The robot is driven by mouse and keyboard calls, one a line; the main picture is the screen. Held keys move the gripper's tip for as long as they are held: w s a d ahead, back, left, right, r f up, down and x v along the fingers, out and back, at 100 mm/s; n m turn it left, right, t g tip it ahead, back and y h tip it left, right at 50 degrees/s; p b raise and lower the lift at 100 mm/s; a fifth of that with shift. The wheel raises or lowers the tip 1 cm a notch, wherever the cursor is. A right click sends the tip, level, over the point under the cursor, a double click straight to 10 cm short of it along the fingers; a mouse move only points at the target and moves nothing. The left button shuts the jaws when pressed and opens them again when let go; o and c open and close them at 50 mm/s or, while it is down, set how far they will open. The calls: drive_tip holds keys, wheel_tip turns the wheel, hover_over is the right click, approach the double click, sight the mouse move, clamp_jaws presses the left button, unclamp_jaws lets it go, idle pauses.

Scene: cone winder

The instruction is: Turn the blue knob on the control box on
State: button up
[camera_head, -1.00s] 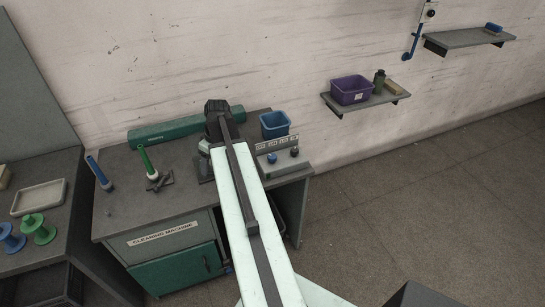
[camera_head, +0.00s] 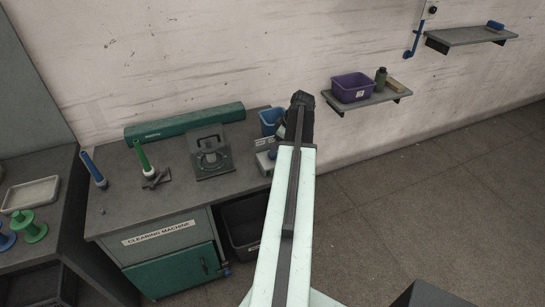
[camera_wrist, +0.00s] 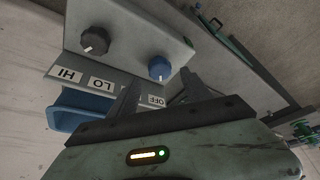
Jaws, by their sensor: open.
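The blue knob (camera_wrist: 159,68) shows in the wrist view on the sloped top of the grey control box (camera_wrist: 128,40). A black knob (camera_wrist: 95,41) sits on the same box to its left. Upside-down labels HI, LO and OFF line the box's edge. My gripper (camera_wrist: 160,92) is open, its two dark fingers pointing toward the box near the blue knob, with nothing seen between them. In the head view, the control box (camera_head: 263,162) is at the bench's right end, partly hidden by my arm, and my gripper (camera_head: 284,132) is just above it.
A blue bin (camera_head: 269,117) stands behind the box. A grey fixture (camera_head: 211,153), a green case (camera_head: 185,121) and a green-handled tool (camera_head: 142,156) are on the bench. A purple bin (camera_head: 351,88) sits on a wall shelf to the right.

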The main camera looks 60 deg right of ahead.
drive_tip(key=b+x, duration=0.2)
drive_tip(key=x, duration=0.1)
drive_tip(key=shift+w+f, duration=0.1)
drive_tip(key=shift+f, duration=0.2)
drive_tip(key=shift+r, duration=0.1)
